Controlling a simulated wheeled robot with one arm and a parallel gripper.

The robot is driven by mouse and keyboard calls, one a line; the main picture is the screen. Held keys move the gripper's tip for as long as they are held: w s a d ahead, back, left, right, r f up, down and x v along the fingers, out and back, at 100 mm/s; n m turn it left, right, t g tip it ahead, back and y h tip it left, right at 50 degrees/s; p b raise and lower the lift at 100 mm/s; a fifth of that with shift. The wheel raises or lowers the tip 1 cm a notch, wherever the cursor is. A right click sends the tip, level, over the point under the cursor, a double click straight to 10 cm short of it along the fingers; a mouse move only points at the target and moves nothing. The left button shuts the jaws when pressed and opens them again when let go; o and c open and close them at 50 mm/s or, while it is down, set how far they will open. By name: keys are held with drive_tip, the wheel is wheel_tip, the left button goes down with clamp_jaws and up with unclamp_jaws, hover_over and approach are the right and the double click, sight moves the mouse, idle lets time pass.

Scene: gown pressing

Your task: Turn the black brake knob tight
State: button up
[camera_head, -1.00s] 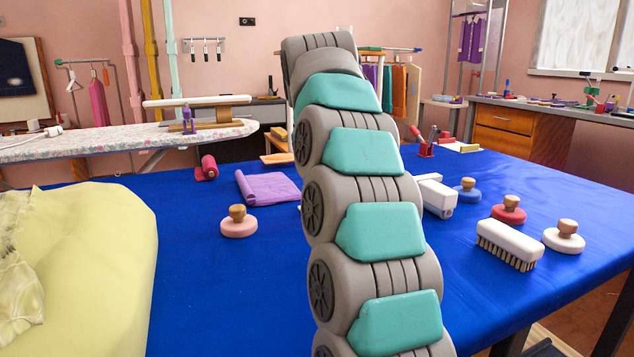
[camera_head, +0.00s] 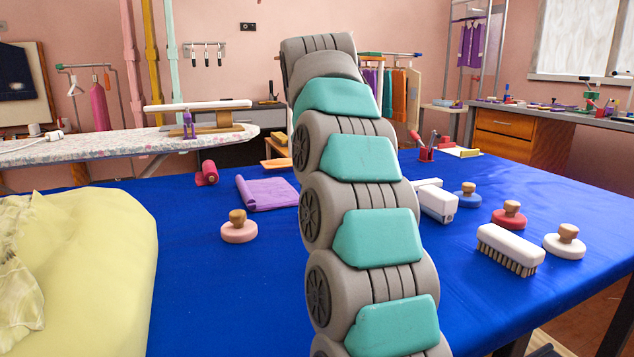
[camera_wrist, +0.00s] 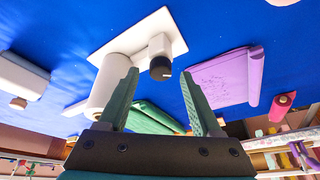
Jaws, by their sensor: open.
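A black knob (camera_wrist: 160,68) shows in the wrist view, on the end of a short white post (camera_wrist: 158,45). The post stands on a flat white plate (camera_wrist: 112,48), beside a larger white cylinder (camera_wrist: 107,88). My gripper (camera_wrist: 160,76) is open, with its two green fingers apart. In the picture the knob lies between the fingertips, near their level; the depth gap is unclear, and I see no contact. In the head view my arm hides my gripper and the knob.
On the blue table (camera_head: 190,290) lie a purple cloth (camera_head: 268,193), a pink round block with a wooden handle (camera_head: 239,230), a white brush (camera_head: 510,246) and several round blocks at the right. A yellow cushion (camera_head: 100,260) fills the left. An ironing board (camera_head: 90,147) stands behind.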

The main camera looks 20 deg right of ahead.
drive_tip(key=s+a+r, duration=0.2)
drive_tip(key=s+a, duration=0.1)
drive_tip(key=s, duration=0.2)
drive_tip(key=s+a+r+b, duration=0.1)
drive_tip(key=s+a+r, duration=0.1)
drive_tip(key=s+a, duration=0.2)
drive_tip(key=shift+s+b, duration=0.3)
drive_tip(key=shift+s, duration=1)
idle(0.5)
